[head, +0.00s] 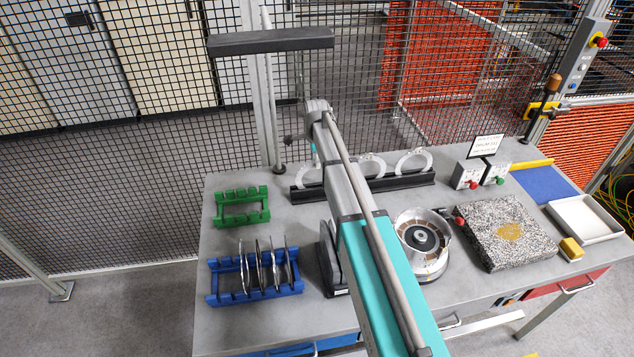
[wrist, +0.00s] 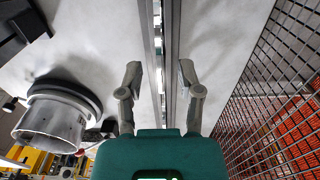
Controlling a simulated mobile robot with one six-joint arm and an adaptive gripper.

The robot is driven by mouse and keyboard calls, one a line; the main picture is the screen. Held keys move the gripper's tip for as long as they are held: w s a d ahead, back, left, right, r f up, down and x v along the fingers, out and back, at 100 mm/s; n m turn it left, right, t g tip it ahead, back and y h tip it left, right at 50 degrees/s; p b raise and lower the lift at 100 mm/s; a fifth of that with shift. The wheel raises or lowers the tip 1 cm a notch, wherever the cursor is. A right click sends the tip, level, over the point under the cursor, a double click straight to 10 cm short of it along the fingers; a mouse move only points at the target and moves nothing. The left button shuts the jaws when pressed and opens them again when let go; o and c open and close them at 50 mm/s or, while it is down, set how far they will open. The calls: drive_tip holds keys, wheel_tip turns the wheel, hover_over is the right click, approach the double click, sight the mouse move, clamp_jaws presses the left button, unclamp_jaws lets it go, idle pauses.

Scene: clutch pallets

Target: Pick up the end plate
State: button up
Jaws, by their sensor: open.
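No part is marked as the end plate, and I cannot tell which one it is. Pale rings (head: 414,161) stand upright in a long black rack (head: 408,183) at the table's back; my arm covers part of it. Several thin dark discs (head: 261,268) stand upright in a blue rack (head: 228,298) at the front left. My gripper (wrist: 159,80) is open and empty in the wrist view. Its fingers are on either side of the rack's rail (wrist: 172,40), with a bright thin edge (wrist: 158,38) in the slot. In the head view my arm hides the fingers.
A metal drum (head: 424,262) stands right of my arm, also in the wrist view (wrist: 50,115). An empty green rack (head: 242,208) is at the left. A granite block (head: 492,240) and white tray (head: 590,222) are at the right. Mesh fencing (head: 130,190) runs behind the table.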

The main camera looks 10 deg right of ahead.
drive_tip(key=shift+f+b, duration=0.85)
drive_tip(key=shift+f, duration=0.25)
clamp_jaws()
